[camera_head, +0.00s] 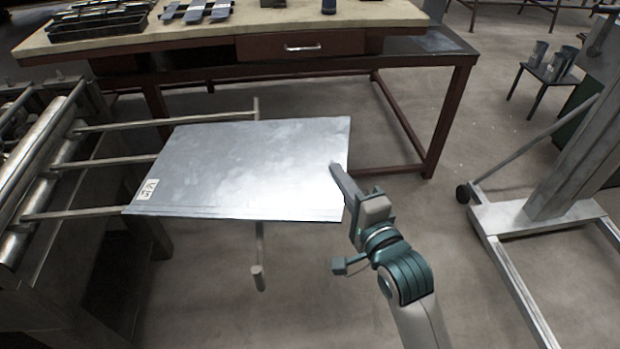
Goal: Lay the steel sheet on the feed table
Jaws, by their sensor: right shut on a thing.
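The steel sheet (240,165) is a flat, shiny grey plate in the middle of the head view, with a small white label near its left corner. My right gripper (340,178) is shut on the sheet's right edge. The feed table (100,162) is at the left, with several metal bars reaching right from a roller machine. The sheet's left part overlaps the ends of these bars; I cannot tell whether it rests on them or is just above. My left gripper is not in view.
A workbench (300,45) with a red-brown frame and drawer stands behind the sheet, holding a black tray (100,22) and tools. A wheeled metal stand (540,212) is at the right. A small dark table (548,75) with metal cups is farther back. The floor in front is clear.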

